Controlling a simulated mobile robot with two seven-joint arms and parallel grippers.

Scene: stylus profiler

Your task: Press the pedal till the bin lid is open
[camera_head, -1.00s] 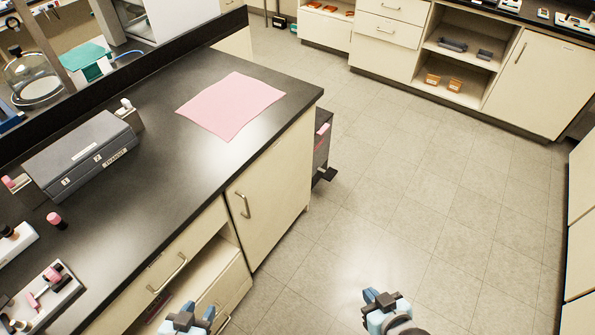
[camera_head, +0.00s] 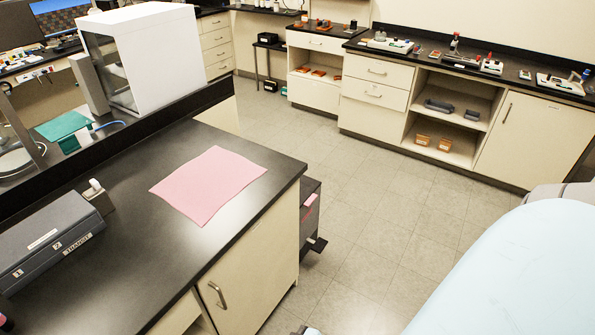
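The bin (camera_head: 310,207) is a dark grey box on the floor, close against the end of the black-topped bench and partly hidden by it. A pink patch shows on its side. Its pedal (camera_head: 318,244) is a small black plate sticking out low at the front, near the floor. The bin's top is mostly hidden behind the bench corner, and I cannot tell how the lid stands. A large pale blue part of my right arm fills the lower right. Neither gripper can be made out; only a small bit of mine shows at the bottom edge.
The bench (camera_head: 262,158) carries a pink sheet (camera_head: 208,185) and a grey case (camera_head: 50,240). A cabinet row (camera_head: 530,140) with open shelves stands along the back. The tiled floor (camera_head: 365,225) between bench and cabinets is clear.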

